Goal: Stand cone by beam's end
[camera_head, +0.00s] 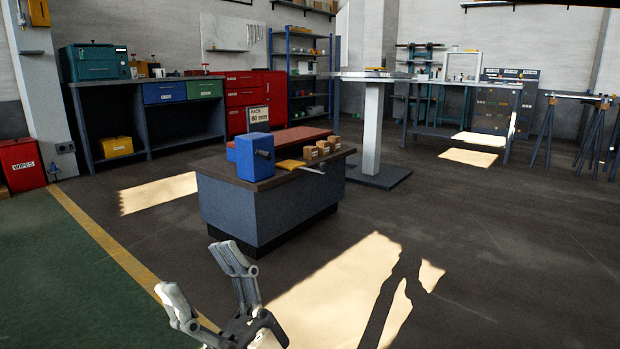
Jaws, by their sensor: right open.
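My right gripper (204,275) shows at the bottom of the head view, left of the middle. Its two grey fingers are spread apart with nothing between them, above the floor. It is well in front of the grey workbench and touches nothing. I cannot make out a cone anywhere in the view. I cannot tell which thing is the beam; a long thin bar (575,96) rests on trestle-like stands at the far right. My left gripper is not in view.
A white column (372,130) on a dark base stands behind. A red bin (22,163) is at the left. Floor at the front right is clear.

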